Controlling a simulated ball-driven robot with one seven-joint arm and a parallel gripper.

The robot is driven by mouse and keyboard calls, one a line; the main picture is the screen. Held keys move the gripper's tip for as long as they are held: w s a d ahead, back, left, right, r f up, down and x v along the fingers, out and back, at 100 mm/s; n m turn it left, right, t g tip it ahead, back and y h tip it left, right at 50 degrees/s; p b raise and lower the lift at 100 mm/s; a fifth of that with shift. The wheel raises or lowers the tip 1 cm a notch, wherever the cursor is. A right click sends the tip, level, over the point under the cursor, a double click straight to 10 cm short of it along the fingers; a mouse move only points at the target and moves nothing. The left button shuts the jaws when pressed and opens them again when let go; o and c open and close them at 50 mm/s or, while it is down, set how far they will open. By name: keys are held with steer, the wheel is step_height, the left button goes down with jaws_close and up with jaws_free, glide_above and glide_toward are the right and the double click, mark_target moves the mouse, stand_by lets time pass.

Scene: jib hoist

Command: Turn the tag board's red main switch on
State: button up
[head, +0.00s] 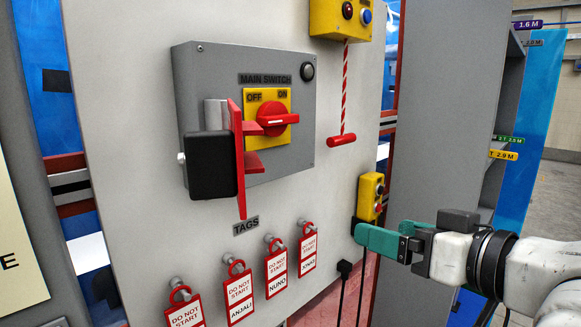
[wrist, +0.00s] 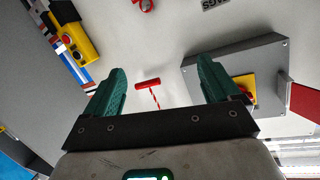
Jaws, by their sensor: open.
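The tag board's grey main switch box (head: 200,75) is on the upright panel in the head view. Its red rotary knob (head: 278,119) sits on a yellow OFF/ON plate (head: 267,101), its grip lying roughly level. A red hasp plate (head: 240,165) stands edge-on left of the knob, with a black padlock (head: 210,165) beside it. My gripper (head: 382,236) is open and empty, below and right of the box. In the wrist view my gripper (wrist: 160,66) shows both green fingers apart. The box (wrist: 212,72) is partly behind the right finger; the knob is not clear there.
A red pull handle (head: 341,140) hangs on a cord from a yellow box (head: 340,18). Several red-and-white tags (head: 240,290) hang on pegs below. A yellow control (head: 369,197) is mounted near my gripper, with black cables below it. A grey upright (head: 435,110) stands at right.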

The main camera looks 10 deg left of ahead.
mark_target(284, 117)
steer(key=s+a+r+n+g+y+b, duration=0.1)
steer(key=s+a+r+n+y, duration=0.15)
steer(key=r, duration=0.45)
steer(key=s+a+r+n+y, duration=0.2)
steer(key=a+r, duration=0.2)
steer(key=r, duration=0.4)
steer(key=shift+n, duration=0.25)
steer(key=p+x, duration=0.2)
steer(key=x, duration=0.8)
steer(key=shift+w+a, duration=0.15)
steer(key=shift+a, duration=0.15)
steer(key=shift+p, duration=0.3)
steer(key=c, duration=1.1)
